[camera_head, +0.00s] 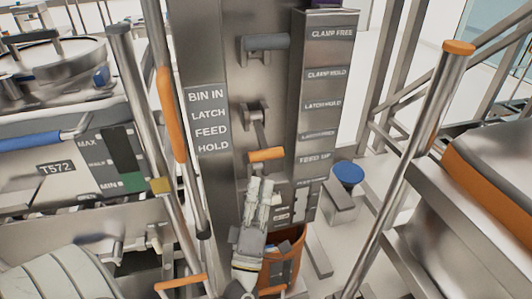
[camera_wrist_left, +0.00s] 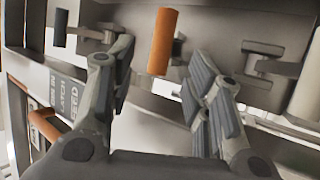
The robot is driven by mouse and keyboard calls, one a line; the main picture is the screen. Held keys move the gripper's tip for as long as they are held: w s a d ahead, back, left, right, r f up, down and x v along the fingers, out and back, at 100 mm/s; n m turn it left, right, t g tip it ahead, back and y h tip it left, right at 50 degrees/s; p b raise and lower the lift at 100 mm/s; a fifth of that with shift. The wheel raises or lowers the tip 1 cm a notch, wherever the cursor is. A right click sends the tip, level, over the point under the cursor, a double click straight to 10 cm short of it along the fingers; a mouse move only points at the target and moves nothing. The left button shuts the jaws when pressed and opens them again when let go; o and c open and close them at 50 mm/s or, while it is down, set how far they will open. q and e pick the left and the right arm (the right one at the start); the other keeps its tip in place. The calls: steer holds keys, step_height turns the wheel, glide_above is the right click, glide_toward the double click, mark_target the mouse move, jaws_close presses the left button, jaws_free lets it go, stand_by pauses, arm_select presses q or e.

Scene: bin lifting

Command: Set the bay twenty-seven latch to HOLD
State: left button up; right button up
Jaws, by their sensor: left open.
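My left gripper (camera_head: 260,188) is just below this grip in the head view, open and apparently empty. In the left wrist view the orange grip (camera_wrist_left: 163,42) stands ahead of and between the spread fingers (camera_wrist_left: 160,85); contact cannot be made out. A bay number is not readable. My right gripper is not in view.
A grey-handled lever (camera_head: 265,42) is higher on the column. A plate reading BIN IN, LATCH, FEED, HOLD (camera_head: 208,122) is at its left. An orange bucket (camera_head: 292,250) is below. Steel posts with orange parts (camera_head: 458,47) flank the column.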

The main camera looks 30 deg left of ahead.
mark_target(266, 155)
arm_select(q)
steer(key=p+x, duration=0.2)
steer(key=x, duration=0.6)
steer(key=shift+w+a+r, duration=0.15)
steer(key=shift+w, duration=0.2)
steer(key=shift+w+a, duration=0.1)
steer(key=shift+w, duration=0.2)
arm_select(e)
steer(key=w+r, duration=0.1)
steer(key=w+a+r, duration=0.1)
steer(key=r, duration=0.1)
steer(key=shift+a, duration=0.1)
arm_select(q)
steer(key=shift+c, duration=0.4)
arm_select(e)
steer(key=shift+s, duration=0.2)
arm_select(q)
jaws_close()
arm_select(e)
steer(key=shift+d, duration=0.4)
